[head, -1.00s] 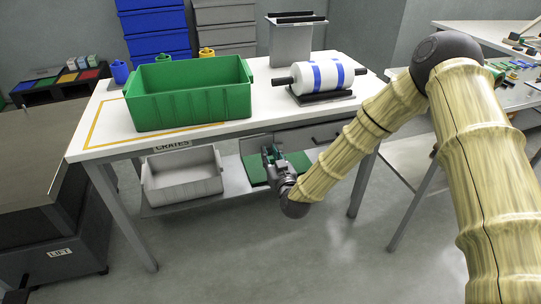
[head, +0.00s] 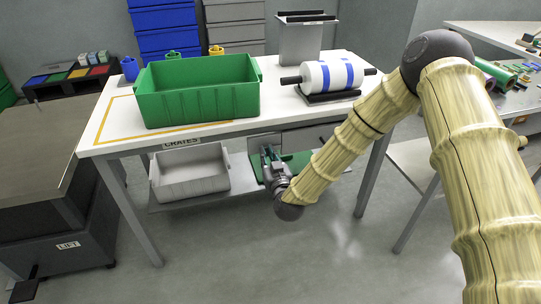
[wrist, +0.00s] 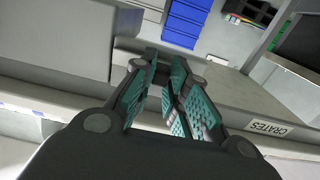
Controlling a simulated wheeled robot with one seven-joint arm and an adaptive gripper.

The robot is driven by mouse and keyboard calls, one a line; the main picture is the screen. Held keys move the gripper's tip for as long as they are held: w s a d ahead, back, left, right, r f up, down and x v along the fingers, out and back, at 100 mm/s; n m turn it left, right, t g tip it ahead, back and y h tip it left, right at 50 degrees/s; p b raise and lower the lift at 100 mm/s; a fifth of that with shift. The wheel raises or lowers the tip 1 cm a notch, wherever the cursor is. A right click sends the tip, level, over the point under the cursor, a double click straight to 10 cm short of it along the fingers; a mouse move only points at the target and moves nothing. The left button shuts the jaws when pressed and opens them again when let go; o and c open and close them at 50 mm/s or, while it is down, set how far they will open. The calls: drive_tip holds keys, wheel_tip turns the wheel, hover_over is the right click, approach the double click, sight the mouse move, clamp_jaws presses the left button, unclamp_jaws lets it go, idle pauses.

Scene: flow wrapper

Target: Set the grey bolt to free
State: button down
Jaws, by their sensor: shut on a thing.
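My gripper (head: 268,153) reaches in low under the front edge of the white-topped table (head: 290,112), beside a grey housing (head: 296,139). In the wrist view, the two teal-padded fingers of my gripper (wrist: 165,68) are close together against grey structure. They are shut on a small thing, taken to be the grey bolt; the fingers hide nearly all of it. I cannot make out the bolt's outline or its position marks in either view.
A green crate (head: 196,98) and a blue-striped white roller (head: 333,75) are on the table. A pale grey crate (head: 190,180) sits on the lower shelf, left of my gripper. A lift (head: 50,215) stands at left. The floor in front is clear.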

drive_tip(key=c, duration=1.4)
unclamp_jaws()
drive_tip(key=shift+a, duration=0.3)
drive_tip(key=shift+d, duration=0.1)
drive_tip(key=shift+s+d, duration=0.1)
drive_tip(key=v, duration=1.2)
drive_tip(key=shift+r, duration=0.1)
